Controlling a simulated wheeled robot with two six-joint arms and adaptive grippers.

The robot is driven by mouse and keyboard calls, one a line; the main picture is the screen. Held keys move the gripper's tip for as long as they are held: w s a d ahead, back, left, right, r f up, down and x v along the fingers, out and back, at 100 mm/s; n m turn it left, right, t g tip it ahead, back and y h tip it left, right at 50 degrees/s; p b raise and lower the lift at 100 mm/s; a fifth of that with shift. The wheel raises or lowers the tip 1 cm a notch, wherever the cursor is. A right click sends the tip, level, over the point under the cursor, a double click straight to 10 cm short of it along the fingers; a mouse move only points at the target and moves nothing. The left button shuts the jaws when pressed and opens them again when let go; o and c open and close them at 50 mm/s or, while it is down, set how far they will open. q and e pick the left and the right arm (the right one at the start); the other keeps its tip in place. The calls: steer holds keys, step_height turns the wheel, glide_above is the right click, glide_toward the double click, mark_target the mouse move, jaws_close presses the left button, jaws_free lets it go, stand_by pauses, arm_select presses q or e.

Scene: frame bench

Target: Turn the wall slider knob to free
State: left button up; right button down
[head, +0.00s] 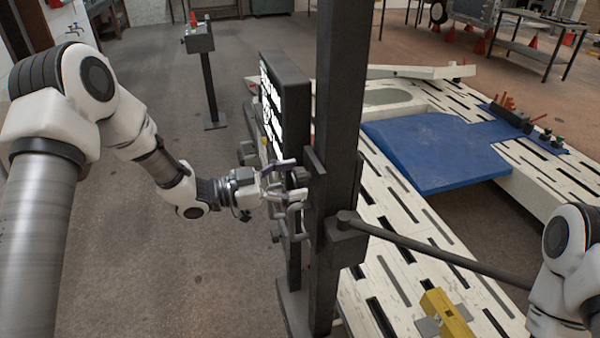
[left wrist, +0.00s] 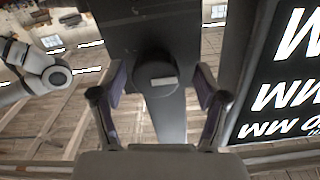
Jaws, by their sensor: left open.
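The wall slider knob (left wrist: 153,70) is a dark round knob on a dark upright plate, with a small pale mark on its face. In the left wrist view it lies between the two fingers of my left gripper (left wrist: 160,88), with a gap on each side. In the head view my left gripper (head: 287,178) is open beside the dark post (head: 338,110), its fingers pointing right at the knob (head: 298,177), which is partly hidden by them. Whether the fingers reach around the knob is hard to tell. My right gripper is out of view.
A dark panel with white lettering (head: 271,107) stands just behind my left gripper, and shows close on the right in the left wrist view (left wrist: 285,75). A dark bar (head: 440,252) runs from the post toward the right. A white slotted bench (head: 400,280) with a blue plate (head: 435,155) lies beyond.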

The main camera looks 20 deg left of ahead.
arm_select(q)
steer(key=shift+w+d+r, duration=0.1)
steer(key=shift+w+d, duration=0.1)
steer(key=shift+d, duration=0.25)
steer(key=shift+s+d+r, duration=0.1)
steer(key=shift+s+r, duration=0.05)
steer(key=shift+s, duration=0.15)
steer(key=shift+w, duration=0.2)
steer(key=c, duration=1)
steer(key=shift+c, duration=0.8)
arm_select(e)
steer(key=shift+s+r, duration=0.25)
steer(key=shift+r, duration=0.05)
